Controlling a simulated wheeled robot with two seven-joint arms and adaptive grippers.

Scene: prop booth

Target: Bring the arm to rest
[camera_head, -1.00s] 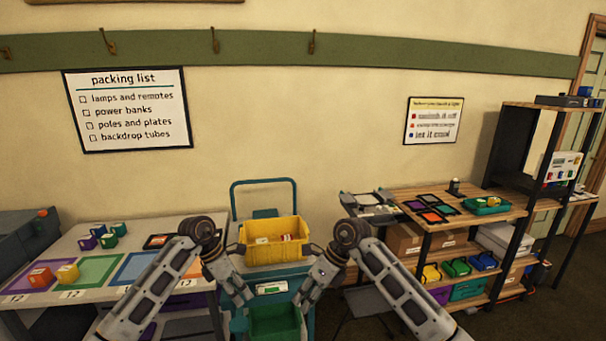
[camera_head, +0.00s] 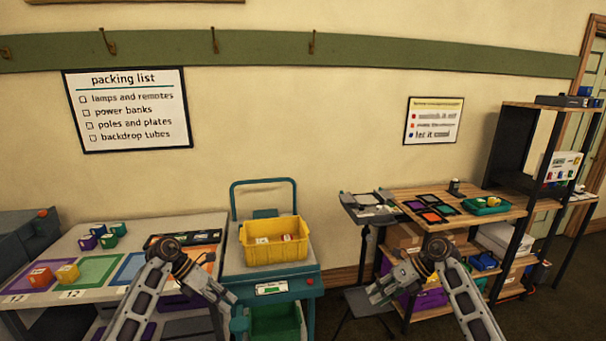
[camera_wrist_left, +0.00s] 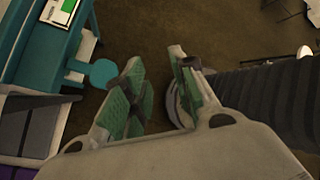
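My left arm comes in from the lower left of the head view and bends at its dark joint, with the left gripper (camera_head: 229,302) beside the left side of the teal cart (camera_head: 318,292). In the left wrist view the left gripper (camera_wrist_left: 158,72) has its two green-padded fingers apart, with only brown floor between them. My right arm bends the same way at the right, and its gripper (camera_head: 374,294) points left, in front of the wooden shelf unit. It appears to hold nothing, but its finger gap is too small to judge.
A yellow bin (camera_head: 273,252) with small items stands on the cart. The left table (camera_head: 60,245) carries coloured mats and small blocks. The wooden shelf unit (camera_head: 470,205) at right holds trays and bins. A small grey stand (camera_head: 362,218) is between cart and shelf.

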